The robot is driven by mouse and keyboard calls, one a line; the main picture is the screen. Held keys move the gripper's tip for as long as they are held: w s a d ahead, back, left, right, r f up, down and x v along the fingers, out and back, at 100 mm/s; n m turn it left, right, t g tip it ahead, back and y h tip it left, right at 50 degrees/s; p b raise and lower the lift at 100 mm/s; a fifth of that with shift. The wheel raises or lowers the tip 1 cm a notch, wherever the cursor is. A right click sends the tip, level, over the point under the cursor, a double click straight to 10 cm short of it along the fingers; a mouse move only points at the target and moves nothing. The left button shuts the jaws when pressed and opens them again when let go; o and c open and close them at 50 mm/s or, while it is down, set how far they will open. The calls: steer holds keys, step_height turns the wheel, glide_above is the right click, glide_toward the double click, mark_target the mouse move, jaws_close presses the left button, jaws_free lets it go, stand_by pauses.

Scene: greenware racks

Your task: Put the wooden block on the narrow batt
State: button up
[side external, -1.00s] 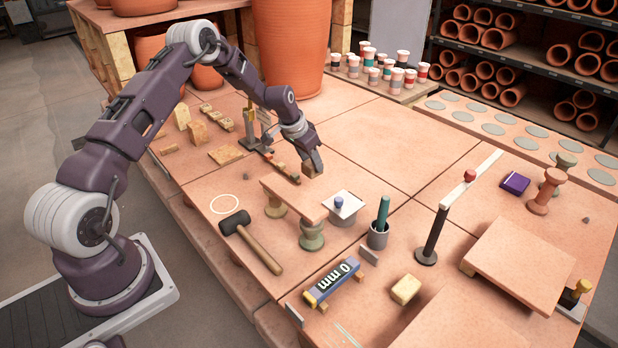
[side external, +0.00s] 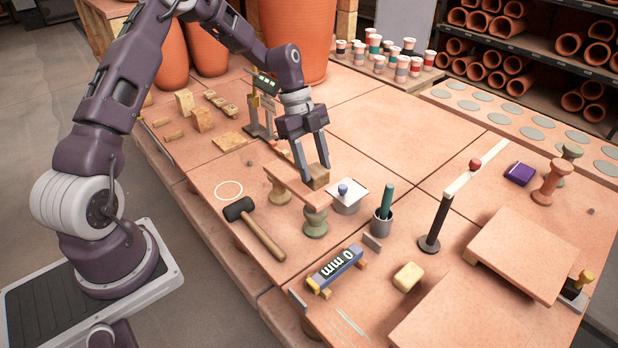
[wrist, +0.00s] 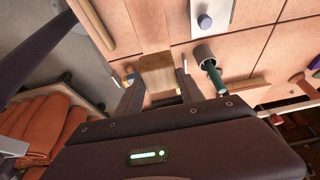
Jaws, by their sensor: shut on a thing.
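The wooden block (side external: 318,178) is a small brown block between the fingers of my gripper (side external: 314,167), which is shut on it. In the wrist view the block's grained top (wrist: 160,76) shows between the two fingers (wrist: 160,92). The narrow batt (side external: 287,184) is a thin terracotta plank raised on two spool-shaped props (side external: 315,222). The block overlaps the batt's right-hand, far edge in the side view. I cannot tell whether it touches the batt or hangs just above it.
A white square tile with a blue knob (side external: 345,191) sits close right of the batt. A grey cup with a green stick (side external: 383,224) stands farther right. A mallet (side external: 262,234) lies in front. A black post with a white bar (side external: 434,222) rises to the right.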

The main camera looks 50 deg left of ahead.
mark_target(314, 177)
step_height(314, 177, down, 4)
steer(key=shift+f, duration=0.1)
steer(key=o, duration=1.4)
